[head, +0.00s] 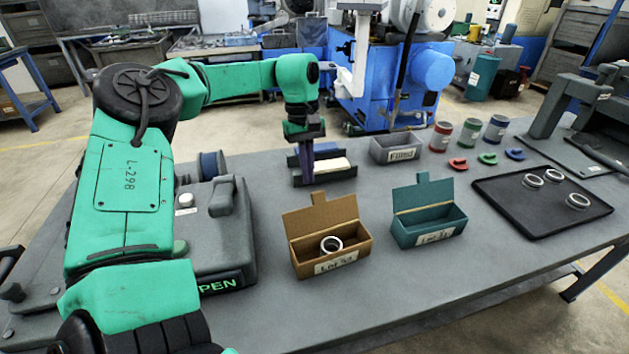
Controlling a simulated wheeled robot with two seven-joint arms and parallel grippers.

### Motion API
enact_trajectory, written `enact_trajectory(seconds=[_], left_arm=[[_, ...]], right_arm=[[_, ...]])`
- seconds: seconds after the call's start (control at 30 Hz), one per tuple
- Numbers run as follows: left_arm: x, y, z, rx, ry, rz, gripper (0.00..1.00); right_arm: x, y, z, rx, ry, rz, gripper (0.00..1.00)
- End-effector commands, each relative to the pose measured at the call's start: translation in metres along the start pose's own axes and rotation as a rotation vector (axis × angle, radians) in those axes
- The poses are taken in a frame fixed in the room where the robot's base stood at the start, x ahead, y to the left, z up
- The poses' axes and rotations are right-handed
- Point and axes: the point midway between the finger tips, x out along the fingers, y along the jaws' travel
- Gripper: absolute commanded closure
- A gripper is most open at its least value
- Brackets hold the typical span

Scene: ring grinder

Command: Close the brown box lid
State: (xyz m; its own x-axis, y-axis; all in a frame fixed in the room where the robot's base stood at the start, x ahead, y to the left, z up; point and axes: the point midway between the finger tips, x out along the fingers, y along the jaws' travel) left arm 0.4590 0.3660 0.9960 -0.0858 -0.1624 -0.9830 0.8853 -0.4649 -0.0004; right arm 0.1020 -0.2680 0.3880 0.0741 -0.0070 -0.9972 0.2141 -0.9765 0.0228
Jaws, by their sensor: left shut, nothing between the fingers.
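The brown box (358,245) stands on the grey table near the middle, with a paper label on its front. Its lid (320,214) is raised at the back, so the box is open. A silver ring (331,244) lies inside it. My left gripper (306,180) points down behind the box, over a small dark holder (340,175) with a blue and a cream block. It is shut and empty, apart from the brown lid. Its fingertips are partly lost against the holder. My right gripper does not show.
A teal box (455,222) with its lid raised stands right of the brown box. A grey bin (397,150) is behind. A grinder machine (215,235) stands at left. A black tray (515,205) with silver rings, coloured cans and clips are at right. The front table is clear.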

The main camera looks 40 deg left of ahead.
Motion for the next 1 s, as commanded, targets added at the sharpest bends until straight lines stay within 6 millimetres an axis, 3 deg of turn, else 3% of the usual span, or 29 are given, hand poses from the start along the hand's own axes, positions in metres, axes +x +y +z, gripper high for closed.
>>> enact_trajectory(seconds=[0.1,0.37,1.0], left_arm=[[0.024,-0.001,0.001,0.0,-0.005,-0.003,1.0],[0.011,0.0,0.036,0.002,-0.002,0.002,1.0],[0.008,-0.009,0.039,0.0,0.04,0.004,1.0]], right_arm=[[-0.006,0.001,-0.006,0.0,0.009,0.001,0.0],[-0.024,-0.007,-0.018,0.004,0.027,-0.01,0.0],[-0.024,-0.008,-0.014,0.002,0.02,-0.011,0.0]])
